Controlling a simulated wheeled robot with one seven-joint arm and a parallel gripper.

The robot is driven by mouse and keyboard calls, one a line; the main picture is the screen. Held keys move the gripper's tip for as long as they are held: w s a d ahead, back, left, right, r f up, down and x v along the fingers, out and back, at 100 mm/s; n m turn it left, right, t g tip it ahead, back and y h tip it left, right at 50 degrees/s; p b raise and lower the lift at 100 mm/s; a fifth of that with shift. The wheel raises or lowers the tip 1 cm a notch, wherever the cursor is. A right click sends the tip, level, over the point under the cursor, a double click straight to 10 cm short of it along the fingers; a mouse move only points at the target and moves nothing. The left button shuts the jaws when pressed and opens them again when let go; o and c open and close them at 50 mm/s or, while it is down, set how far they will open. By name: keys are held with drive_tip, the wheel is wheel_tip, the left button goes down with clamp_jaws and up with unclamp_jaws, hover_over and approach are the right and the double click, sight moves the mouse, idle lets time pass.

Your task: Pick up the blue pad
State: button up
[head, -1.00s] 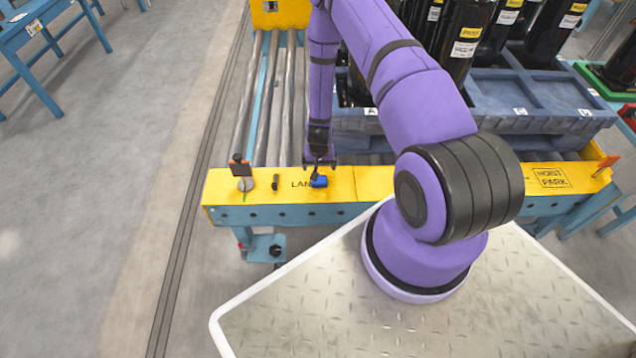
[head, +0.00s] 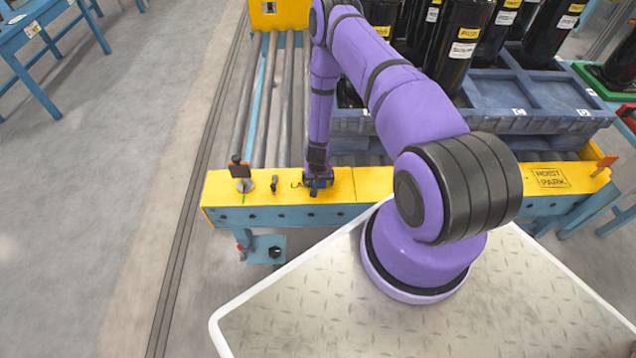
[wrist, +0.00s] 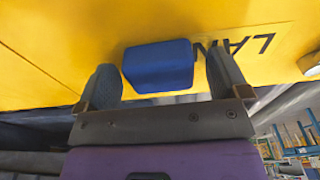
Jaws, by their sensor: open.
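The blue pad (wrist: 158,66) lies on the yellow beam (wrist: 60,40), beside the black lettering, in the wrist view. My gripper (wrist: 163,85) is open, with one finger on each side of the pad and small gaps showing between. In the head view my gripper (head: 317,187) is down at the yellow beam (head: 225,187). There the pad is mostly hidden by the gripper, with only a little blue showing. I cannot tell whether the fingers touch the beam.
A blue-grey pallet (head: 490,118) with black cylinders (head: 455,50) stands at the right.

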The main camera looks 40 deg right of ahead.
drive_tip(key=shift+c, duration=0.2)
drive_tip(key=c, duration=0.9)
drive_tip(key=shift+c, duration=0.2)
drive_tip(key=shift+r, duration=0.15)
drive_tip(key=shift+r, duration=0.45)
drive_tip(key=shift+s+r, duration=0.2)
drive_tip(key=shift+r, duration=0.45)
drive_tip(key=shift+s+r, duration=0.2)
drive_tip(key=shift+r, duration=0.4)
drive_tip(key=s+a+r, duration=0.1)
drive_tip(key=s, duration=1.4)
drive_tip(key=shift+r, duration=0.2)
